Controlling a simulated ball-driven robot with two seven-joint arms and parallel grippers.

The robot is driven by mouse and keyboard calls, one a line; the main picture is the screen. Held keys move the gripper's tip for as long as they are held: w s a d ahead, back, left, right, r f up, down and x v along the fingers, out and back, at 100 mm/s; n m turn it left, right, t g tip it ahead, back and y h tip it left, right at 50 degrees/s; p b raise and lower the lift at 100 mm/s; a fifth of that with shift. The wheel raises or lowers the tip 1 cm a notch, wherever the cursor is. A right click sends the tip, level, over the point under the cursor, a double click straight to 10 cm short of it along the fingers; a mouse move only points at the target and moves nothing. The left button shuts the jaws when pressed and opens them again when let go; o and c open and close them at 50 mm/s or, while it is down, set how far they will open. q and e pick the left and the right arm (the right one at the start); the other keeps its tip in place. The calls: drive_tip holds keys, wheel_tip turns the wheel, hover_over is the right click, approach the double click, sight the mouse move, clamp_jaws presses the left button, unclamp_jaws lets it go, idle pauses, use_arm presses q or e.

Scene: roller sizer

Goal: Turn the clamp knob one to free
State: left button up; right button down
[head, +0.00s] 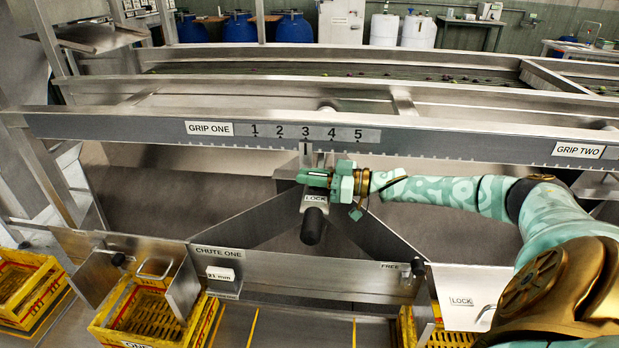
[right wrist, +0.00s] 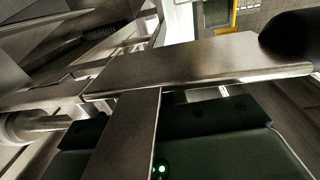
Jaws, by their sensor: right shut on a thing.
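The clamp knob under the GRIP ONE rail shows in the head view as a metal plate lettered LOCK with a black grip (head: 313,226) hanging below it. It sits below the number 3 of the scale. My right gripper (head: 318,180) is at the top of this plate, coming in from the right. In the right wrist view its dark fingers (right wrist: 145,132) are closed about a metal strip that joins a wide flat bar (right wrist: 190,66). The black end (right wrist: 292,38) of that bar shows at the upper right. The fingertips are partly hidden. My left gripper is not in view.
The GRIP ONE rail (head: 215,136) crosses just above my gripper. Yellow crates (head: 98,330) stand at the lower left. Sloping metal plates flank the clamp.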

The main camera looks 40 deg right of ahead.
drive_tip(key=shift+w+f+n+y+b, duration=0.1)
drive_tip(key=shift+f+n+y+b, duration=0.25)
drive_tip(key=shift+b, duration=0.3)
drive_tip(key=shift+g+y+b, duration=0.25)
drive_tip(key=shift+g+b, duration=0.1)
drive_tip(key=shift+g, duration=0.05)
drive_tip(key=shift+r+n, duration=0.2)
drive_tip(key=shift+n, duration=0.05)
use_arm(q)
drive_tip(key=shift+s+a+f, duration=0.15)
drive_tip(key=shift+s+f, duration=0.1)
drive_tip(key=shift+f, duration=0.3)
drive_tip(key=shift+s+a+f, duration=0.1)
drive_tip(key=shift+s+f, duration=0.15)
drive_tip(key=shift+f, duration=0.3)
use_arm(e)
drive_tip(key=shift+r+y, duration=0.15)
drive_tip(key=shift+y, duration=0.15)
drive_tip(key=c, duration=1.4)
unclamp_jaws()
drive_tip(key=shift+s, duration=0.2)
